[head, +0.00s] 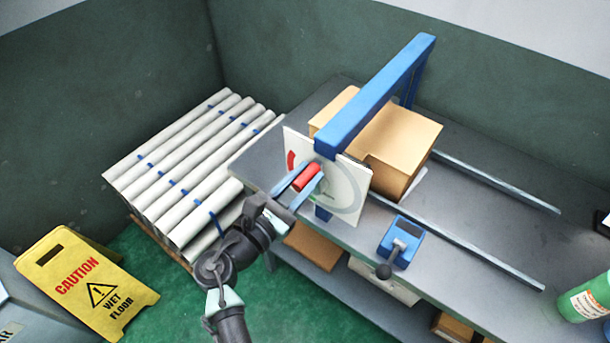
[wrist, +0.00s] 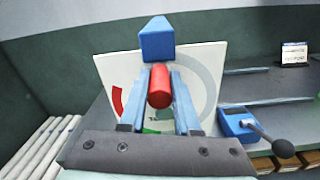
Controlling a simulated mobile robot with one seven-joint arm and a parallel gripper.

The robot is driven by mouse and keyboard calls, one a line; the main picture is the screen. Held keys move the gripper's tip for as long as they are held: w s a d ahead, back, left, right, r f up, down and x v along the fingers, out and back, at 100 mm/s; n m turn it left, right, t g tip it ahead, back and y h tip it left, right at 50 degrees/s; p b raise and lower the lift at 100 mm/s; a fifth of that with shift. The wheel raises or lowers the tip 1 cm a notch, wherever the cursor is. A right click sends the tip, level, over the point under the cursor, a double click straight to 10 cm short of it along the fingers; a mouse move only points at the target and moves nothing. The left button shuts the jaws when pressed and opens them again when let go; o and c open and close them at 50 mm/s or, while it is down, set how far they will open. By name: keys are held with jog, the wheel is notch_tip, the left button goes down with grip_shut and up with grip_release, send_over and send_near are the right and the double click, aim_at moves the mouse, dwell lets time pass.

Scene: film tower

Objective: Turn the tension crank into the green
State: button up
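The tension crank's red handle (head: 306,178) stands out from a white dial plate (head: 348,192) on the bench. My gripper (head: 307,180) has its two blue fingers along both sides of the handle and appears shut on it. In the wrist view the red handle (wrist: 159,87) lies between the fingers of my gripper (wrist: 160,85). The dial's red band (wrist: 117,101) shows at the left of the plate (wrist: 205,75). A bit of green (wrist: 150,131) shows low on the plate, mostly hidden by my fingers and palm. The pointer cannot be made out.
A blue frame (head: 375,95) rises over a cardboard box (head: 405,145) behind the dial. A blue lever box (head: 401,242) with a dark knob sits right of the dial on the grey bench (head: 470,215). White rolls (head: 190,165) and a yellow wet-floor sign (head: 88,283) are left.

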grip_shut()
dwell(1.1)
